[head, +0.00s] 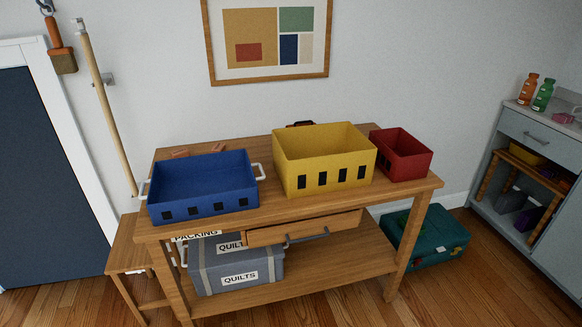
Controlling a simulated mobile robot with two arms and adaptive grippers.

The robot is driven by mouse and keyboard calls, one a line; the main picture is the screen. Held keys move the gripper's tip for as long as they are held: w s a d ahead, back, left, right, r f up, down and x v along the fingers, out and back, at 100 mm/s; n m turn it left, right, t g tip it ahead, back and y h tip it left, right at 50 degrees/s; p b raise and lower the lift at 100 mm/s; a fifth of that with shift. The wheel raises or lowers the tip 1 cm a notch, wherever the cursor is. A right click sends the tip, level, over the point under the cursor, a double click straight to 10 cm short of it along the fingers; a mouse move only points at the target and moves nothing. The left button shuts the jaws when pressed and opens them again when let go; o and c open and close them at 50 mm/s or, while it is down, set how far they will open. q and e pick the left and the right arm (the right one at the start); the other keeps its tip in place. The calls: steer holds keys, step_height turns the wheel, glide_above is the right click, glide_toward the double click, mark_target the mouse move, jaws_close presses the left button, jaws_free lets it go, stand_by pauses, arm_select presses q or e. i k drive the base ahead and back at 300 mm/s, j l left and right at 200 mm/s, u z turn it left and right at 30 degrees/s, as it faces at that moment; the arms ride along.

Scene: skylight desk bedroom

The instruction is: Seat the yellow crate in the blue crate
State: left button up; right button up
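The blue crate (205,206) stands upright and open-topped on the left part of the wooden table, with a white handle at each end. Its visible inside looks empty. The yellow crate (325,179) stands upright on the table to the right of the blue crate, apart from it. It is open-topped, with dark slots along its front wall. Neither of my grippers shows in the head view.
A red crate (408,160) stands just right of the yellow crate. The wooden table (410,189) has a partly open drawer (305,229) at its front. Small brown items lie behind the blue crate, and a dark object is partly hidden behind the yellow crate.

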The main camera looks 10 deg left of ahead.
mark_target(190, 188)
steer(key=i+l+u, duration=0.1)
steer(key=l+u, duration=0.15)
steer(key=u, duration=0.2)
steer(key=i+l+u, duration=0.1)
steer(key=l+u, duration=0.15)
steer(key=u, duration=0.15)
